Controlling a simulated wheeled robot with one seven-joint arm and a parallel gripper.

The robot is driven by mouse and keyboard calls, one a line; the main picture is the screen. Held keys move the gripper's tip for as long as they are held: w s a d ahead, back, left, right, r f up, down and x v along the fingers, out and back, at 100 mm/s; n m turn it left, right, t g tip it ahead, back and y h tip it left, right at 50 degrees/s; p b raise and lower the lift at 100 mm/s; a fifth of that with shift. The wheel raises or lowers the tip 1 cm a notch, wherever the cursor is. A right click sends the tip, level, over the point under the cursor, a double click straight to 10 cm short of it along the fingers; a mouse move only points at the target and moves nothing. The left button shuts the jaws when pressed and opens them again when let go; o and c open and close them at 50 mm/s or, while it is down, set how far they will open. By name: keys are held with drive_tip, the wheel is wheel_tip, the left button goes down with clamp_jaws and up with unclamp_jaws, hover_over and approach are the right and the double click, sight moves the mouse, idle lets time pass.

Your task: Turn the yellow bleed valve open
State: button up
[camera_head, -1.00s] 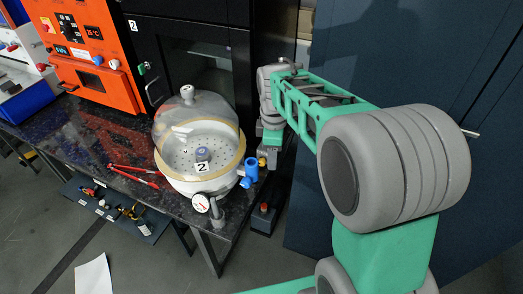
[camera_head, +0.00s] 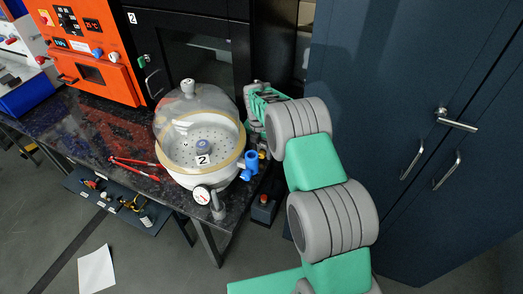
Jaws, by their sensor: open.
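The clear-domed vacuum vessel (camera_head: 175,115), labelled 2, stands on the dark bench with a pale rim and a perforated plate inside. A blue fitting (camera_head: 250,163) sticks out of its right side. The small yellow bleed valve (camera_head: 262,154) shows just right of the blue fitting, partly hidden by my arm; its handle angle is too small to tell. My gripper (camera_head: 257,143) is open, small and partly hidden close above the valve. I cannot tell whether it touches the valve.
A pressure gauge (camera_head: 202,194) sits at the vessel's front. Red tongs (camera_head: 135,167) lie on the bench to the left. An orange unit (camera_head: 95,70) and a black cabinet stand behind. Blue cupboards (camera_head: 420,90) rise at the right. A box with a red button (camera_head: 264,203) sits below the valve.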

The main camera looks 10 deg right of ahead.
drive_tip(key=shift+f, duration=0.25)
drive_tip(key=shift+c, duration=0.4)
clamp_jaws()
